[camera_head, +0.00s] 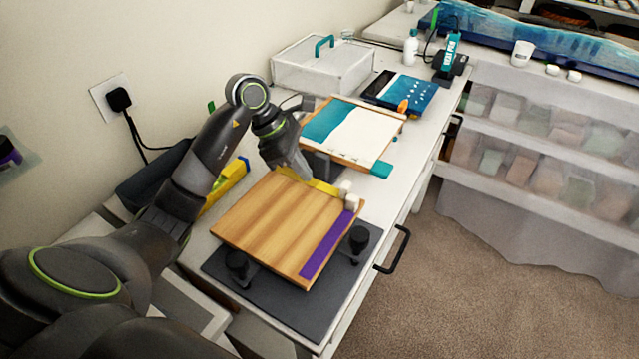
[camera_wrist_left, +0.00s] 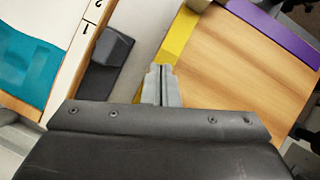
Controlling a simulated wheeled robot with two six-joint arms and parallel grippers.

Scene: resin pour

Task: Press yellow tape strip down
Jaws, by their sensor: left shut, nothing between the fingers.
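A wooden board (camera_head: 280,225) rests on supports above a dark mat. A yellow tape strip (camera_head: 322,186) runs along its far edge; in the left wrist view the strip (camera_wrist_left: 177,38) passes beyond my fingertips. A purple strip (camera_head: 327,245) lies along the board's right edge. My left gripper (camera_head: 304,176) is shut and empty, pointing down at the yellow strip's left part. In the left wrist view its closed fingertips (camera_wrist_left: 160,70) overlap the strip's edge; I cannot tell whether they touch it. My right gripper is not in view.
Small whitish pieces (camera_head: 347,195) sit at the yellow strip's right end. A teal-and-white panel (camera_head: 352,132) lies behind the board. The dark mat (camera_head: 310,312) has black supports. A white box (camera_head: 322,68) stands farther back. A drawer handle (camera_head: 398,248) sticks out on the right.

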